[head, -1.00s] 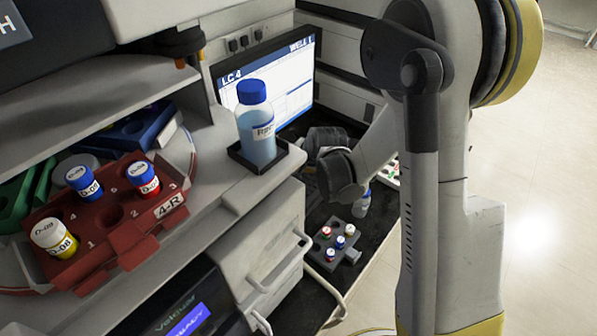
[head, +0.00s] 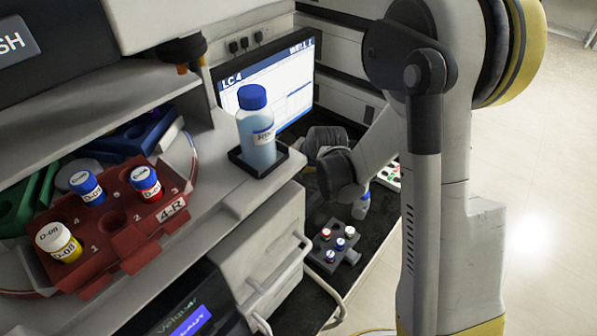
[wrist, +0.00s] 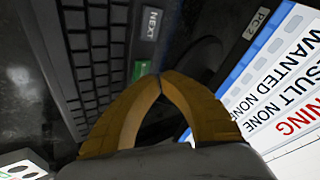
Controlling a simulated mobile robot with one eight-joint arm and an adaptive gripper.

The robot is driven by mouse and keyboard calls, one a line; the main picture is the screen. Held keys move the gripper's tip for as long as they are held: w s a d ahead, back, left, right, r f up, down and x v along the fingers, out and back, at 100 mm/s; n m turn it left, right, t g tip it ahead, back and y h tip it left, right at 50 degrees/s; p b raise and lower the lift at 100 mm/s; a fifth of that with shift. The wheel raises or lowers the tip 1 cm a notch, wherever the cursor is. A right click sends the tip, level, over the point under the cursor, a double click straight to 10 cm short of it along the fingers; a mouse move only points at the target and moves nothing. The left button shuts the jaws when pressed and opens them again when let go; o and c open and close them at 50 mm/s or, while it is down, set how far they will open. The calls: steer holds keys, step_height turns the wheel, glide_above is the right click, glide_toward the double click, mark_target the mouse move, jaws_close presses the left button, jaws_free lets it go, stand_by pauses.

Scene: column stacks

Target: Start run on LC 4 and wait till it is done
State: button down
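The LC 4 monitor (head: 297,82) stands behind the bottle at the back of the bench. Its header reads LC 4, and its finer text is too small to read. In the wrist view, a screen (wrist: 285,95) on the right shows "RESULT NONE", "WANTED NONE" and red letters ending in "NING". My gripper (wrist: 160,77) is shut and empty, its two yellow fingertips meeting over a dark keyboard (wrist: 92,50). A grey NEXT key (wrist: 151,24) and a green key (wrist: 141,68) lie just beyond the tips. Contact cannot be told. In the head view my arm hides the fingertips.
A blue-capped bottle (head: 256,135) sits in a black holder at left centre. A red rack (head: 118,220) marked 4-R holds several capped vials. A small grey rack (head: 333,248) with vials stands on the dark bench near my arm. Open floor lies right.

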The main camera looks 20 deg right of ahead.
steer(key=shift+r, duration=0.25)
steer(key=shift+r+p, duration=1.75)
steer(key=shift+r, duration=0.7)
